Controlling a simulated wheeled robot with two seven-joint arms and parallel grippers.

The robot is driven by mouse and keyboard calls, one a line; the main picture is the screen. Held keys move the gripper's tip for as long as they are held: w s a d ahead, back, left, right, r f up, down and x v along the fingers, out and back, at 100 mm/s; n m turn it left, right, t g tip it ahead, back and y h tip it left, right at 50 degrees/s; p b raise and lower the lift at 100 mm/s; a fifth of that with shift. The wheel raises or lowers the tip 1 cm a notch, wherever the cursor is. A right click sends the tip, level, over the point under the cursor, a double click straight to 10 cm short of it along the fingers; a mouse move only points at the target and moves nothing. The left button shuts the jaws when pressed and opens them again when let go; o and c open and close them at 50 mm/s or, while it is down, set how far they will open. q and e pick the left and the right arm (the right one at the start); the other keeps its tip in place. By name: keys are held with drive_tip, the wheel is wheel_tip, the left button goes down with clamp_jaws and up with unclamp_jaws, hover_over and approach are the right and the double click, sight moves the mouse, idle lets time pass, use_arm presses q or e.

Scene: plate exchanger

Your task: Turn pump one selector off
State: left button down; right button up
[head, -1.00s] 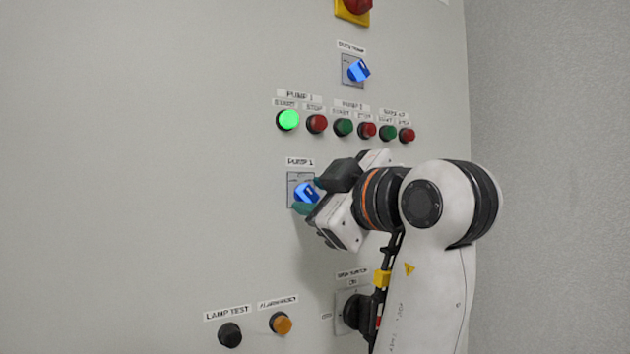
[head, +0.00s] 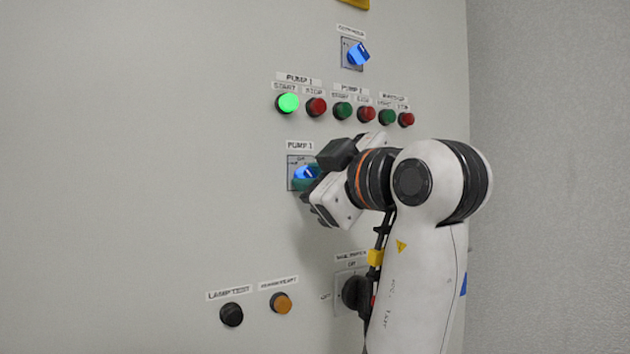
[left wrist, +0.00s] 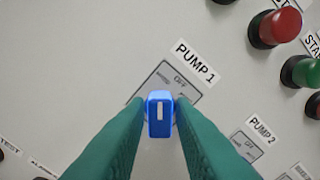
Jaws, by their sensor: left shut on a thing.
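The pump one selector is a blue knob (head: 306,173) on a square plate under the PUMP 1 label (head: 300,145). In the left wrist view the knob (left wrist: 159,115) sits between two teal fingers, and its white line runs upright in the picture. The plate (left wrist: 163,76) and its word OFF are turned clockwise to that line, with OFF up and right of the knob. My left gripper (head: 304,178) is shut on the knob, one finger on each side. The fingers hide the lower part of the plate. My right gripper is not in view.
Above is a row of buttons with a lit green START (head: 288,103) and a red STOP (head: 316,107). Another blue selector (head: 357,54) is higher up. A black rotary switch (head: 354,292) is below, partly behind my arm. A black button (head: 231,314) and an orange button (head: 281,302) sit lower left.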

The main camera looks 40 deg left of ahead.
use_arm(q)
drive_tip(key=m+b, duration=0.4)
drive_tip(key=m, duration=0.3)
drive_tip(key=shift+m, duration=0.3)
drive_tip(key=shift+r+m, duration=0.15)
drive_tip(key=shift+m, duration=0.25)
drive_tip(key=c, duration=1.4)
unclamp_jaws()
drive_tip(key=shift+c, duration=0.2)
drive_tip(key=shift+d, duration=0.1)
drive_tip(key=v, duration=1.2)
drive_tip(key=shift+b, duration=0.35)
